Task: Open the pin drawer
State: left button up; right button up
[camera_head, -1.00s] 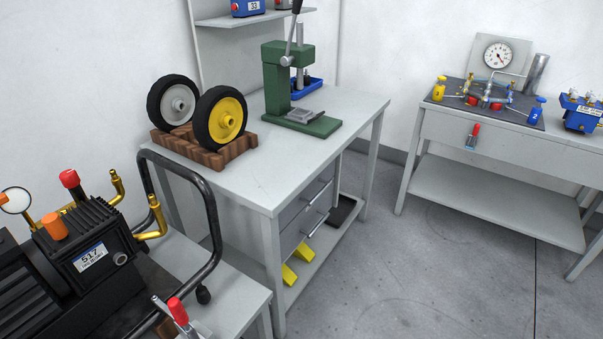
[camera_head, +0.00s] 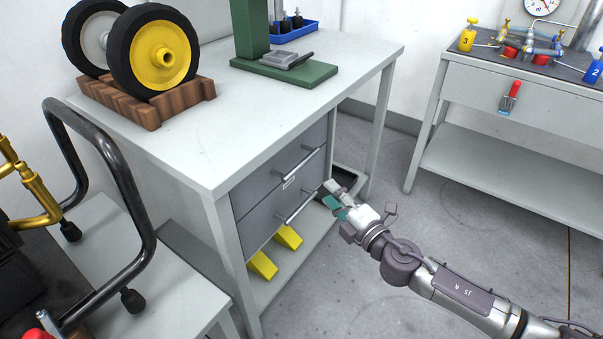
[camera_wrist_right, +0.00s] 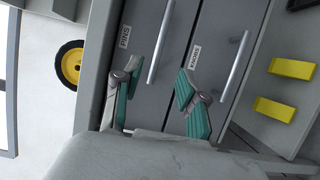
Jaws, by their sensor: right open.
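The grey drawer unit sits under the workbench. In the wrist view, the pin drawer (camera_wrist_right: 138,75), labelled PINS, has a silver bar handle (camera_wrist_right: 160,42). It is the upper drawer (camera_head: 262,186) in the head view, and it is shut, with its handle (camera_head: 298,164) showing. The lower drawer (camera_head: 256,222), with its own handle (camera_head: 301,206), is also shut. My right gripper (camera_head: 331,195) is open and empty in front of the drawers. In the wrist view its fingers (camera_wrist_right: 157,88) appear on either side of the pin handle's near end; contact is not visible. My left gripper is out of view.
The workbench (camera_head: 330,95) carries a green press (camera_head: 285,72) and wheels (camera_head: 165,55) on a wooden block. Yellow pieces (camera_head: 288,236) lie on the shelf below the drawers. A cart with a black rail (camera_head: 125,185) stands at left. Floor right of the bench is open.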

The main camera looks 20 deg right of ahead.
send_near(302, 162)
jog(key=w, duration=0.3)
jog(key=x, duration=0.4)
jog(key=f+x, duration=0.1)
jog(key=x, duration=0.1)
jog(key=shift+w+a, duration=0.25)
jog(key=shift+a, duration=0.2)
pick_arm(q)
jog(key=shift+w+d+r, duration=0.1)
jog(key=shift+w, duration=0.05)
pick_arm(e)
jog(key=shift+w+r, duration=0.1)
jog(key=shift+w, duration=0.2)
grip_shut()
